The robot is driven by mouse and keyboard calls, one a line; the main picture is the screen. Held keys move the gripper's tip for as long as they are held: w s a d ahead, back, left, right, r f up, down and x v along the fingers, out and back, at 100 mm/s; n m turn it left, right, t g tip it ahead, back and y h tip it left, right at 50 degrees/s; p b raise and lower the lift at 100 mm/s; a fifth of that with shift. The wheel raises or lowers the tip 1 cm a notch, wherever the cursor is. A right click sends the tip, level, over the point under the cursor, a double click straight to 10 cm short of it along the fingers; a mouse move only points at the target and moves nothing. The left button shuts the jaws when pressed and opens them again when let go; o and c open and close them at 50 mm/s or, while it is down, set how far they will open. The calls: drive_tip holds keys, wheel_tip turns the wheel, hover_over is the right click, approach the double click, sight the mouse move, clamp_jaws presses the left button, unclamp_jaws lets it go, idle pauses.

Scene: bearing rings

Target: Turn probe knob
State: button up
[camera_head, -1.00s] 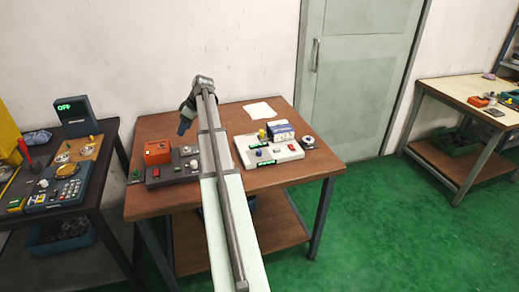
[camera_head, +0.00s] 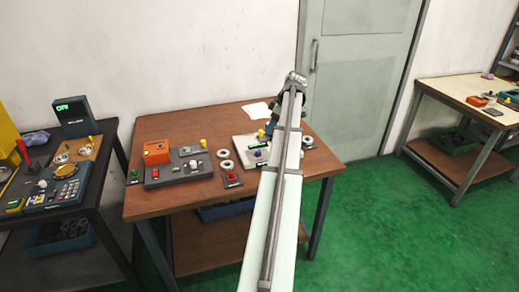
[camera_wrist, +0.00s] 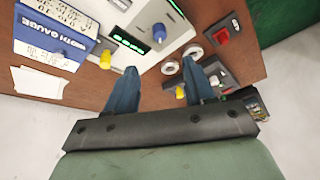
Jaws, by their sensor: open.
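A white panel (camera_head: 241,150) with green lit displays lies on the wooden table, partly hidden by my arm. In the wrist view the white panel (camera_wrist: 177,38) carries a blue knob (camera_wrist: 158,32) and a yellow knob (camera_wrist: 105,60). I cannot tell which is the probe knob. My gripper (camera_wrist: 158,68) is open and empty, its two blue fingers apart above the table beside the panel. No finger visibly touches a knob. In the head view the gripper is mostly hidden behind my arm, over the panel's far side.
A blue-and-white gauge box (camera_wrist: 55,32) stands by the panel. Two rings (camera_head: 223,154) and a red switch (camera_head: 231,176) lie left of it. A grey panel (camera_head: 178,174) with an orange box (camera_head: 156,152) is further left. A white sheet (camera_wrist: 38,84) lies behind.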

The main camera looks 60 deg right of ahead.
sight(258, 150)
drive_tip(key=x, duration=1.3)
drive_tip(key=shift+a+f, duration=0.1)
drive_tip(key=shift+f, duration=0.1)
clamp_jaws()
